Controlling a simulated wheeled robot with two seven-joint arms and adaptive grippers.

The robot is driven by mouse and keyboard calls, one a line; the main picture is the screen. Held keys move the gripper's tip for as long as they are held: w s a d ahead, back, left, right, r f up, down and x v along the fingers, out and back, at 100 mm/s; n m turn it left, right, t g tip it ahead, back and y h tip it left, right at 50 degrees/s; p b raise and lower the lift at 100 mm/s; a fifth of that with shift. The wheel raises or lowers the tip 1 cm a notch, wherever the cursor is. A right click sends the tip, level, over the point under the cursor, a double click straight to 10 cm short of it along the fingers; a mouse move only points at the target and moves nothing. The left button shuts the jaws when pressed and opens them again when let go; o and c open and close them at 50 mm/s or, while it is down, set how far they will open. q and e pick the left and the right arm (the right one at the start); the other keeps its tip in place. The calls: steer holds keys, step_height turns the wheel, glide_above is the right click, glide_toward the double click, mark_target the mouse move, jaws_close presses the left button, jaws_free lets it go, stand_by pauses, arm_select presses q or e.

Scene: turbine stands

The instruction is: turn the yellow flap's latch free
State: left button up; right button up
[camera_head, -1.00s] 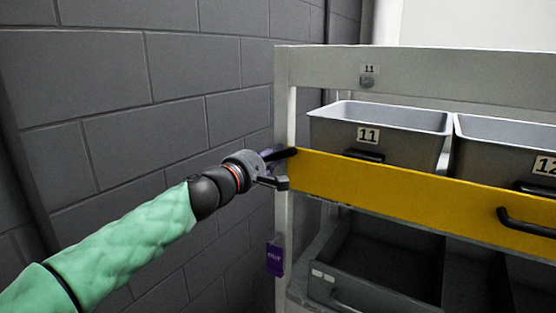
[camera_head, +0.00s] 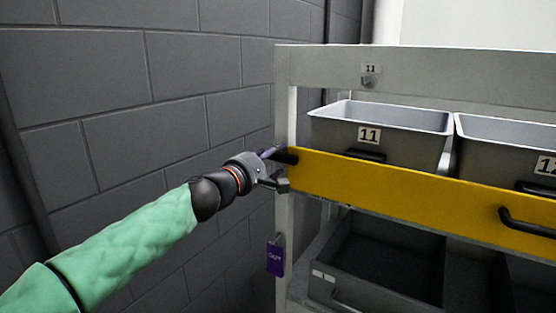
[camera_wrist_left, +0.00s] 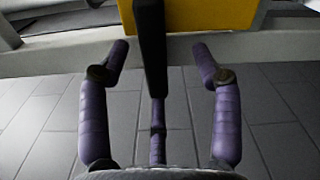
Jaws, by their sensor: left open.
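The yellow flap (camera_head: 400,190) spans the front of the rack's upper shelf, with its left end at the post. A black latch (camera_head: 287,156) sits at that left end. In the left wrist view the latch (camera_wrist_left: 150,45) is a dark bar reaching down from the yellow flap (camera_wrist_left: 205,14). My left gripper (camera_head: 273,168) is at the flap's left end, close to the latch. In the wrist view its purple fingers (camera_wrist_left: 160,52) are spread, with the bar between them and space on both sides. The bar partly covers the middle finger. My right gripper is out of view.
Grey bins marked 11 (camera_head: 372,142) and 12 (camera_head: 505,150) stand behind the flap. A black handle (camera_head: 524,222) is on its front. A purple tag (camera_head: 275,258) hangs on the left post (camera_head: 284,220). A grey block wall (camera_head: 150,90) is left of the rack.

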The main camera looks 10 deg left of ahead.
mark_target(271, 158)
arm_select(q)
steer(key=shift+v, duration=2.55)
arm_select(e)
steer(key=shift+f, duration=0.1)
arm_select(q)
steer(key=shift+c, duration=0.3)
